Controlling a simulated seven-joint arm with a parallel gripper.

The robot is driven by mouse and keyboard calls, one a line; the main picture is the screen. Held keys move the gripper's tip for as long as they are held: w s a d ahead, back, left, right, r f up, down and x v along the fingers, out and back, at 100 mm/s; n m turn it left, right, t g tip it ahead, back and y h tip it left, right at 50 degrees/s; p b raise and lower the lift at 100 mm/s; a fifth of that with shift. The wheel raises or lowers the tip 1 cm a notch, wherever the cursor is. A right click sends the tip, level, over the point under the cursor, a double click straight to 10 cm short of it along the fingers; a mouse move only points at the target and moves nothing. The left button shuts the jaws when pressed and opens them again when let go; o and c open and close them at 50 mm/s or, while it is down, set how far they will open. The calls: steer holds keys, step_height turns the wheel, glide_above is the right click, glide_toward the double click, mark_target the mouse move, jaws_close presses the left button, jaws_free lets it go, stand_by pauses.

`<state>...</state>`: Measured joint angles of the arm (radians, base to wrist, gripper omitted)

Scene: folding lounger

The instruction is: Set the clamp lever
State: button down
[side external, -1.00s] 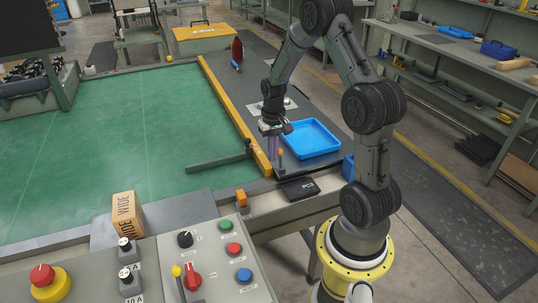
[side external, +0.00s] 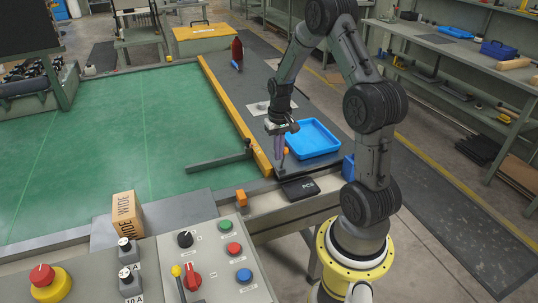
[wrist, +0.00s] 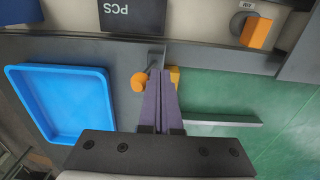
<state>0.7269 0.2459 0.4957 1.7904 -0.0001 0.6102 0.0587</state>
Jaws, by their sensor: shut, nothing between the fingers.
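The clamp lever (wrist: 138,82) is a short grey stem with an orange knob, at the near end of the dark plate beside the yellow fence. In the side external view its orange knob (side external: 286,151) shows just right of my fingers. My gripper (wrist: 160,74) is shut and empty, its two purple fingers together. In the wrist view the fingertips are close to the lever's stem, with the knob on their left. I cannot tell whether they touch it. In the side external view my gripper (side external: 281,159) points down at the lever, which it partly hides.
A blue tray (side external: 312,139) lies right of the lever. A black PCS box (side external: 299,189) is in front. The yellow fence (side external: 236,115) and a grey bar (side external: 218,161) lie to the left. Another orange handle (wrist: 256,32) stands on the near rail.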

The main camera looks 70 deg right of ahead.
steer(key=shift+d+r, duration=0.1)
step_height(320, 180, up, 8)
steer(key=shift+w+a, duration=0.35)
steer(key=shift+a, duration=0.1)
stand_by(0.7)
steer(key=w+a+r+n+t+h, duration=0.1)
steer(key=a+r+n+t, duration=0.35)
steer(key=a+r, duration=1)
steer(key=s+a+r+n+t, duration=0.1)
steer(key=s+a+r+n, duration=0.2)
steer(key=s+a, duration=0.45)
steer(key=s+a+f+n+y, duration=0.1)
steer(key=s+a+f, duration=0.1)
steer(key=s+f, duration=0.2)
steer(key=shift+s+a, duration=0.3)
steer(key=shift+s, duration=0.8)
